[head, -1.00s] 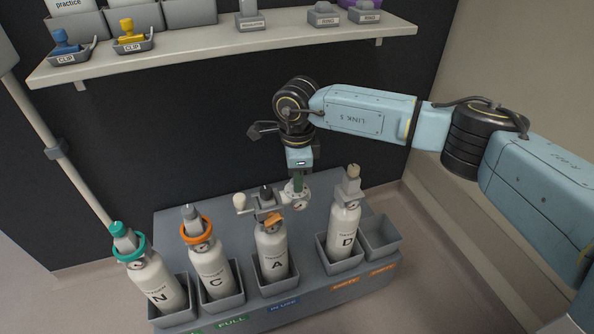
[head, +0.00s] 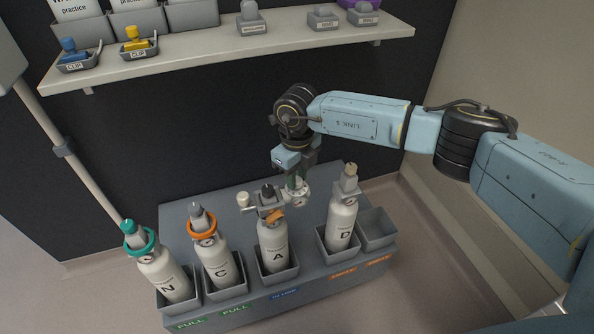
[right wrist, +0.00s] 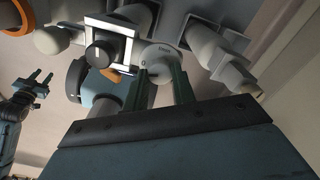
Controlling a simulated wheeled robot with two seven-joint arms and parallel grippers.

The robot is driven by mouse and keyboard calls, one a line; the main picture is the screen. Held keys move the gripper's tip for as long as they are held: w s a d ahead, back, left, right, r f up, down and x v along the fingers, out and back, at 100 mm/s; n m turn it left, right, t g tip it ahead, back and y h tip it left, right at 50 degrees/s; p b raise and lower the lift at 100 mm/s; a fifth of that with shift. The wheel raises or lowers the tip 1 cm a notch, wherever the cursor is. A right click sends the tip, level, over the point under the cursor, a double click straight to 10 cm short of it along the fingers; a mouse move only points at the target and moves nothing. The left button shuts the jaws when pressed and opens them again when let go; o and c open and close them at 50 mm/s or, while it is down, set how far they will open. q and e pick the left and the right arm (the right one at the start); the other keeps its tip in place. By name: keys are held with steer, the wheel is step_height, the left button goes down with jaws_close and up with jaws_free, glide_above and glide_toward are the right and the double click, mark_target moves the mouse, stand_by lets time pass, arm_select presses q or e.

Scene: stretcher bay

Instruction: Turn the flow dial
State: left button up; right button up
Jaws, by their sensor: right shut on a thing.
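Cylinder A (head: 274,252) stands upright in its tray slot with a regulator (head: 267,200) on top. The round white flow dial (head: 301,198) sits at the regulator's right side. My right gripper (head: 296,183) is at the dial from above and behind, its green fingers shut on it. In the right wrist view the fingers (right wrist: 163,88) meet the pale dial face (right wrist: 157,62), whose small marking is hard to read. Their tips cover part of the dial. My left gripper (right wrist: 35,80) shows only in the right wrist view, at the left edge, fingers apart and empty.
Cylinders N (head: 165,275), C (head: 217,262) and D (head: 341,222) stand in neighbouring slots. The slot (head: 376,230) at the right end is empty. A shelf (head: 200,60) with bins and labelled trays is above and behind. An orange tag (head: 275,216) hangs beside the dial.

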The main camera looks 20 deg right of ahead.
arm_select(q)
steer(key=shift+s+a+f, duration=0.1)
steer(key=shift+s+f, duration=0.45)
steer(key=shift+s, duration=0.05)
arm_select(e)
steer(key=shift+m, duration=0.6)
steer(key=o, duration=1)
steer(key=shift+r+p, duration=0.35)
steer(key=shift+r, duration=0.15)
arm_select(q)
steer(key=s+a+f+p, duration=0.1)
steer(key=s+f+p, duration=0.1)
steer(key=s, duration=0.4)
steer(key=shift+f+g, duration=0.3)
steer(key=shift+f, duration=0.35)
arm_select(e)
step_height(320, 180, up, 12)
steer(key=shift+r, duration=0.15)
